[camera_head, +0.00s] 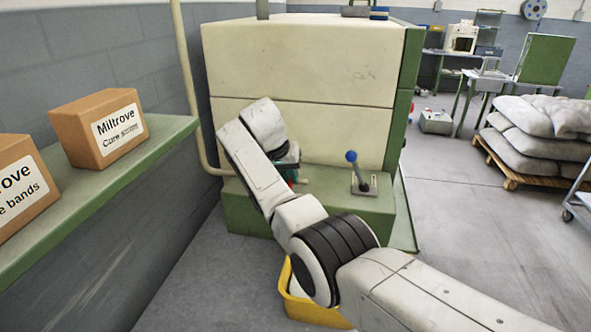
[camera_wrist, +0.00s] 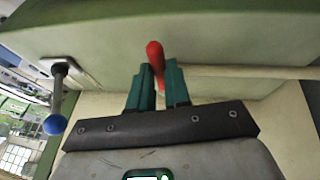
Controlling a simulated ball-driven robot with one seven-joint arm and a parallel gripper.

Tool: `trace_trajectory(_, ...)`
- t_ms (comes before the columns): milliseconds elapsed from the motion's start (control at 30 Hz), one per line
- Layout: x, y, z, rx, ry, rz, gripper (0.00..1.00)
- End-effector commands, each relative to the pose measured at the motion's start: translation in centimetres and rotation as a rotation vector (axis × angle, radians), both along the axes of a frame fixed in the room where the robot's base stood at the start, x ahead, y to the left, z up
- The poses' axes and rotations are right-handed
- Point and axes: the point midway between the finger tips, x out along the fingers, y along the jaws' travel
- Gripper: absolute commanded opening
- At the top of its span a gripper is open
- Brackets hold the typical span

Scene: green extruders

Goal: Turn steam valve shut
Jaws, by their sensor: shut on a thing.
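A red handle (camera_wrist: 154,54), which looks like the steam valve's, stands up between the fingertips of my gripper (camera_wrist: 157,78) in the wrist view. My gripper's green fingers are shut on the handle, one on each side. In the head view my gripper (camera_head: 291,174) is at the green base of the large cream machine, mostly hidden by my own arm. A tiny bit of red shows there beside the fingers. The valve's body and the handle's lower part are hidden, so I cannot tell how far it is turned.
A lever with a blue knob (camera_head: 352,157) stands on the green base (camera_head: 375,207) right of my gripper; the knob also shows in the wrist view (camera_wrist: 55,124). A yellow bin (camera_head: 312,310) is below my arm. A shelf with cardboard boxes (camera_head: 98,127) is at left.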

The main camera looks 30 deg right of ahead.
Motion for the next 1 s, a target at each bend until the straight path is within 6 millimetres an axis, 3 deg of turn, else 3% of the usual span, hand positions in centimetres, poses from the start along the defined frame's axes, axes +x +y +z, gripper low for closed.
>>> trace_trajectory(600, -0.2, 0.91, 0.02, 0.001, -0.002, -0.033, 0.0)
trace_trajectory(633, -0.2, 0.91, 0.02, 0.001, -0.002, -0.033, 0.19)
trace_trajectory(867, -0.22, 0.88, 0.01, 0.0, -0.001, -0.034, 0.41)
trace_trajectory(1000, -0.23, 0.88, -0.01, 0.001, 0.0, -0.033, 0.43)
